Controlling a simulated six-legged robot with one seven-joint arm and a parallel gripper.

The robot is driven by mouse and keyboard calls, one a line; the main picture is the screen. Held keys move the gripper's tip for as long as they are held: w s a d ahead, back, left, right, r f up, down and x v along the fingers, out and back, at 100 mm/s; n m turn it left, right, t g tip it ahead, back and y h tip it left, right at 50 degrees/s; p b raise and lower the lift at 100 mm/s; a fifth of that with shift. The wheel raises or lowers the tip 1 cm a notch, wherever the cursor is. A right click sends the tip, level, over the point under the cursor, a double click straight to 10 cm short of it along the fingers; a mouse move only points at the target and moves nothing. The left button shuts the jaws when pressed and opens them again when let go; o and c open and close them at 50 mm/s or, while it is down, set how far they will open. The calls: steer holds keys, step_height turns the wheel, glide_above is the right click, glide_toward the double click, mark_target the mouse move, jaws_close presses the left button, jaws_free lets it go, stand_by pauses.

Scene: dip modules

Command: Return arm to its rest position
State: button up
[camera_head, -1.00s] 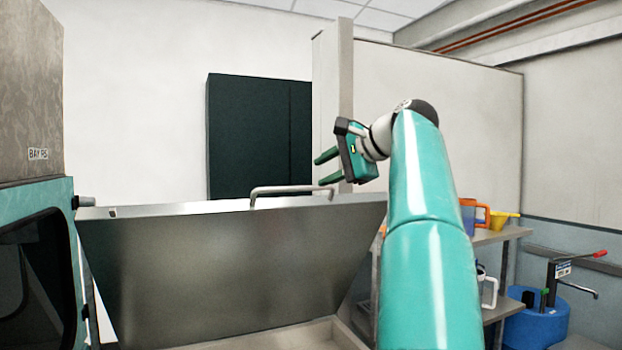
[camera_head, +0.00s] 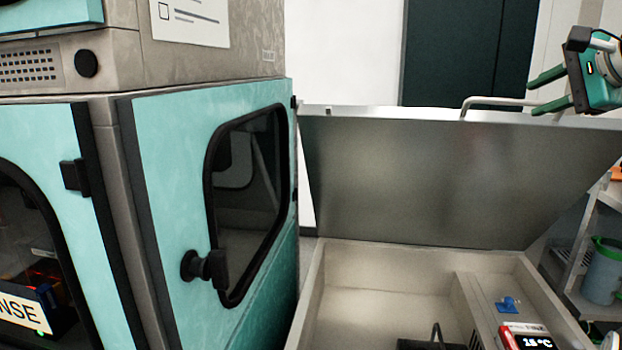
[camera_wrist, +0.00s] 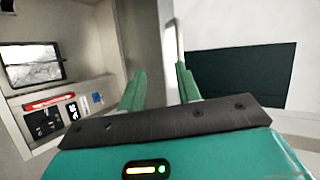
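My gripper (camera_head: 541,92) is at the upper right of the head view, with its two green fingers pointing left. I cannot tell whether a finger touches the handle.
Under the raised lid is an open pale basin (camera_head: 375,290) with a temperature display (camera_head: 536,342) and a blue knob (camera_head: 508,304). A teal cabinet (camera_head: 170,170) with a dark window stands close on the left. A shelf with a grey-green jug (camera_head: 602,270) is at the right.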

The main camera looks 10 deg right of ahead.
steer(key=s+a+f+n+g, duration=0.2)
steer(key=a+f+n, duration=0.2)
steer(key=a+f, duration=0.5)
steer(key=s+a+f+n+g, duration=0.2)
steer(key=s+a+f+n, duration=0.1)
steer(key=a+f, duration=0.65)
steer(key=s+a+f+n+g, duration=0.1)
steer(key=s+a+f+n, duration=0.2)
steer(key=f, duration=0.4)
steer(key=s+a+f+n+h, duration=0.1)
steer(key=s+a+f+n, duration=0.3)
steer(key=s+f, duration=0.2)
steer(key=s+a+f+n+g+h, duration=0.1)
steer(key=s+a+f+n, duration=0.2)
steer(key=f, duration=0.6)
steer(key=shift+s+a+g, duration=0.3)
steer(key=shift+s+a, duration=0.1)
steer(key=shift+s, duration=0.5)
